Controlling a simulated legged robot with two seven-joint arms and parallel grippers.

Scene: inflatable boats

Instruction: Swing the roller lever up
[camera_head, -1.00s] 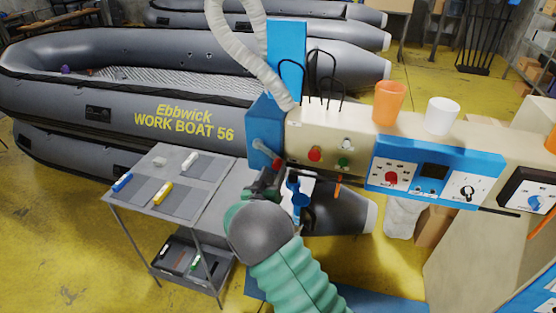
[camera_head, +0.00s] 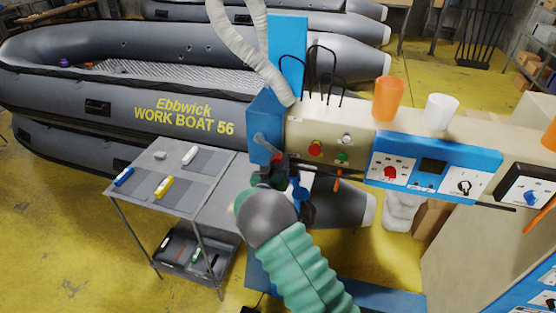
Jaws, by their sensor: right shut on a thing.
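The roller lever (camera_head: 266,145) is a short grey arm on the side of the blue housing (camera_head: 264,116) at the left end of the beige machine. It slants down to the right, and a red part (camera_head: 280,158) shows at its lower end. My right gripper (camera_head: 277,172) is at this lower end and is shut on the lever. The dark jaws and my arm hide much of the grip, so the exact contact is hard to see. My left gripper is out of view.
The beige control panel (camera_head: 362,121) with knobs and buttons extends right. A blue-handled part (camera_head: 298,190) hangs close beside my gripper. A grey table (camera_head: 205,182) with small coloured items stands left. A grey inflatable boat (camera_head: 60,103) lies behind.

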